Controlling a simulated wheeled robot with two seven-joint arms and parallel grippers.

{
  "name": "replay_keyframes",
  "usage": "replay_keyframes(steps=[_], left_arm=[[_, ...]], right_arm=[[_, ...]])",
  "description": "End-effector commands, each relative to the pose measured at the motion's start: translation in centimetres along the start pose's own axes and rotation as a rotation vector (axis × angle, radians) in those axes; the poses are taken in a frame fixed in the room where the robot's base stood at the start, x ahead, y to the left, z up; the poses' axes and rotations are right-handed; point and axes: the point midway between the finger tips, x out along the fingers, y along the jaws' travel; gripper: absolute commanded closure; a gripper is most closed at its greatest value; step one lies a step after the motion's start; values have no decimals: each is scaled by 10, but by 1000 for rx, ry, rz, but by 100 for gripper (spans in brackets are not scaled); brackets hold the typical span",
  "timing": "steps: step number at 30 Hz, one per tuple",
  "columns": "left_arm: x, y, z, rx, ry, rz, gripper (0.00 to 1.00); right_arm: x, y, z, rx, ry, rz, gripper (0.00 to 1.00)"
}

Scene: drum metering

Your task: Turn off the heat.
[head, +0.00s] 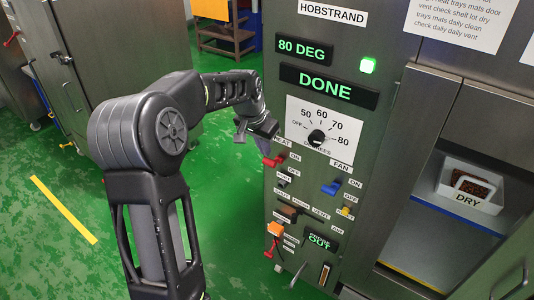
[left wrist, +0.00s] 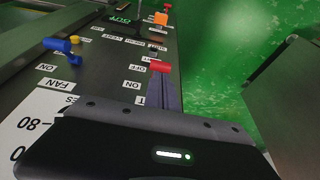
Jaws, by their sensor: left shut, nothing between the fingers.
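The red HEAT lever (head: 273,160) sticks out from the left part of the grey control panel, beside its ON and OFF labels. It also shows in the left wrist view (left wrist: 160,66), near the OFF label; I cannot tell its setting for certain. My left gripper (head: 264,147) is shut and empty, just above the red lever in the head view. In the left wrist view its fingers (left wrist: 165,94) point toward the lever, with only a small gap or contact; I cannot tell which. My right gripper is not in view.
The blue FAN lever (head: 332,187) sits right of the HEAT lever, below the temperature dial (head: 317,137). An orange-handled control (head: 276,229) is lower. A white DRY tray (head: 484,204) stands right.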

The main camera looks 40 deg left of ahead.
Motion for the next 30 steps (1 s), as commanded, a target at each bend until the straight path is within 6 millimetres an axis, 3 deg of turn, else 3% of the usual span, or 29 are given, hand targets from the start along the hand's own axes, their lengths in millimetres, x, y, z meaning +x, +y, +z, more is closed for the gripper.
replay_keyframes(steps=[3,9,23,30], left_arm=[[20,0,1,-2,-4,1,100],[39,0,0,0,-1,0,100],[43,0,0,-1,3,0,100],[49,0,2,-1,33,0,100]], right_arm=[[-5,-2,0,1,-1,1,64],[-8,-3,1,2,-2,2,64],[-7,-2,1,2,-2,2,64],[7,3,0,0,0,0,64]])
